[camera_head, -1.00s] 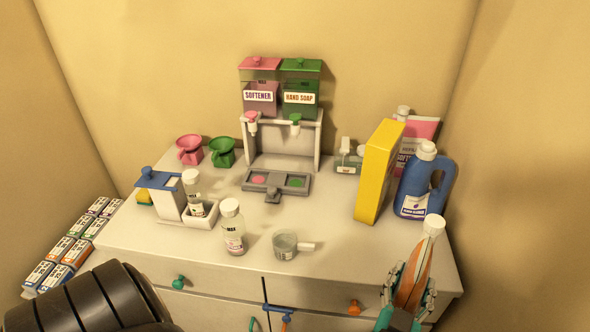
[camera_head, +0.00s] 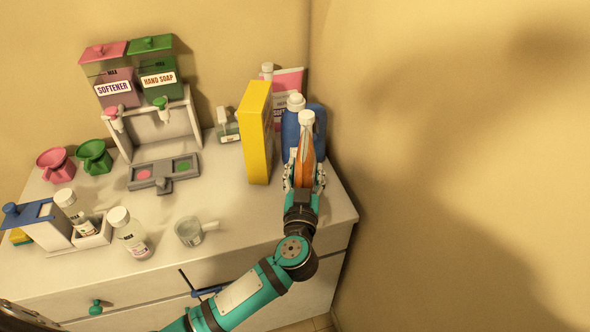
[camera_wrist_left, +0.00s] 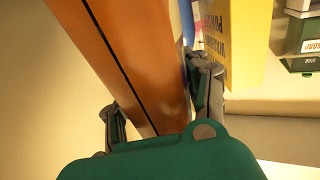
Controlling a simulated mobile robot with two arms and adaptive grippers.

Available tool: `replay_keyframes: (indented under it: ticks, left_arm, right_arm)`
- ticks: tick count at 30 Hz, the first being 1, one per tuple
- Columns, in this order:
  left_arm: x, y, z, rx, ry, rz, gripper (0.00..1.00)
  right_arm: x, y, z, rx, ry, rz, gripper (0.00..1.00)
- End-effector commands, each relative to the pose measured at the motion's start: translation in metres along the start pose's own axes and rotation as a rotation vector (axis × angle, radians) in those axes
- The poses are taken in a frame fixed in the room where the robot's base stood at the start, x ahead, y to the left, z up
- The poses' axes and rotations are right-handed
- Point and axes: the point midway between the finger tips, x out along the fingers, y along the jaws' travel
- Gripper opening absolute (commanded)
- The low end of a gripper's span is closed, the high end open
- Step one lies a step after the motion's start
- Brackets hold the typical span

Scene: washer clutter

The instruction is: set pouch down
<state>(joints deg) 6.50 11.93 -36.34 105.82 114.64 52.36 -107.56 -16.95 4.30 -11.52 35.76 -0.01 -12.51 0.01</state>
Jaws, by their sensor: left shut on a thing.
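The orange pouch (camera_head: 305,150) with a white cap is held upright in my left gripper (camera_head: 304,180). In the head view it is at the counter's right end, in front of the blue jug (camera_head: 290,132) and right of the yellow box (camera_head: 256,140). The left wrist view shows the pouch (camera_wrist_left: 130,60) close up between both fingers of the gripper (camera_wrist_left: 160,108). I cannot tell whether its base touches the white counter (camera_head: 245,212). My right gripper is not in view.
The yellow box also shows in the left wrist view (camera_wrist_left: 235,40). A pink pouch (camera_head: 290,84) stands behind the jug. A clear cup (camera_head: 189,231), a bottle (camera_head: 130,235) and the dispenser stand (camera_head: 165,130) are farther left. The counter front between cup and gripper is clear.

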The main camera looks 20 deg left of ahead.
Motion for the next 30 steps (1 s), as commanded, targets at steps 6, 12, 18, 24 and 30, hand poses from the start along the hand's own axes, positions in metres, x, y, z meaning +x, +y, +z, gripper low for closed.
replay_keyframes:
  ticks: [6, 12, 18, 24, 30]
  left_arm:
    - [0.03, -0.02, 0.001, 0.0, 0.005, 0.0, 0.0]
    - [0.034, -0.023, 0.016, 0.0, 0.001, 0.002, 0.0]
    - [0.034, -0.023, 0.037, 0.001, 0.002, 0.002, 0.0]
    - [0.034, -0.023, 0.038, -0.001, 0.003, 0.002, 0.0]
    - [0.033, -0.023, 0.04, -0.001, -0.001, 0.002, 0.57]
  right_arm:
    - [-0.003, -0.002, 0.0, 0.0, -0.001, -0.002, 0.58]
    - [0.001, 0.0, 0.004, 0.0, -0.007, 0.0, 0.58]
    - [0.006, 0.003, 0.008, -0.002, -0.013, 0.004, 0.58]
    - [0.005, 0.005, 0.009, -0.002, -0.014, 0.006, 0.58]
    - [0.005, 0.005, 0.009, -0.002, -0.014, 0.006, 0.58]
